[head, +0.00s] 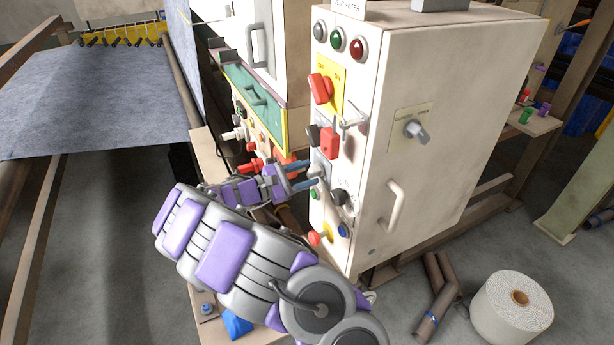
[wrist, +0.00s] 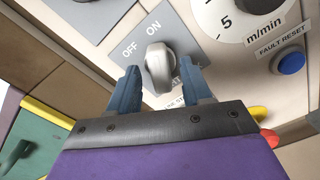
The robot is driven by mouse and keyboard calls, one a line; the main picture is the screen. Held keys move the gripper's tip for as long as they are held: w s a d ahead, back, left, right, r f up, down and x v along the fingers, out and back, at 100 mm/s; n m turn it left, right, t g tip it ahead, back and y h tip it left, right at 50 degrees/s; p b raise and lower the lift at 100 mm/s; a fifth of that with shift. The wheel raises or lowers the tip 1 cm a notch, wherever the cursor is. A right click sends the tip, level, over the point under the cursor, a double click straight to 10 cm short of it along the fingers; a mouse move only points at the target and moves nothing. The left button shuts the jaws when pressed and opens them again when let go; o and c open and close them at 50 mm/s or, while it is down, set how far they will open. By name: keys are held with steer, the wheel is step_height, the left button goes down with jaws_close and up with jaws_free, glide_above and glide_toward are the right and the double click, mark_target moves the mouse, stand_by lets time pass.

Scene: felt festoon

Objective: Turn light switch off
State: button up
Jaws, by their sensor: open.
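A grey rotary switch knob (wrist: 158,65) sits on a grey plate (wrist: 128,28) marked OFF and ON in the wrist view. The lower lettering on the plate is partly hidden, so I cannot read its name. My gripper (wrist: 160,92) is open, with one blue finger on each side of the knob's lower end. I cannot tell whether the fingers touch it. In the head view my gripper (head: 304,175) reaches the front of the cream cabinet (head: 455,80), and the fingers partly hide the knob. I cannot tell which mark the knob points to.
A red lever (head: 329,142) and a red-and-yellow switch (head: 321,89) are above my gripper. A black dial (head: 340,197) and a blue button (wrist: 291,63) are close by. Another rotary switch (head: 416,131) and a handle (head: 395,207) are on the cabinet's side. A white roll (head: 510,310) stands on the floor.

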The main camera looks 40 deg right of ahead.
steer(key=shift+s+d, duration=0.15)
steer(key=shift+d, duration=0.3)
jaws_close()
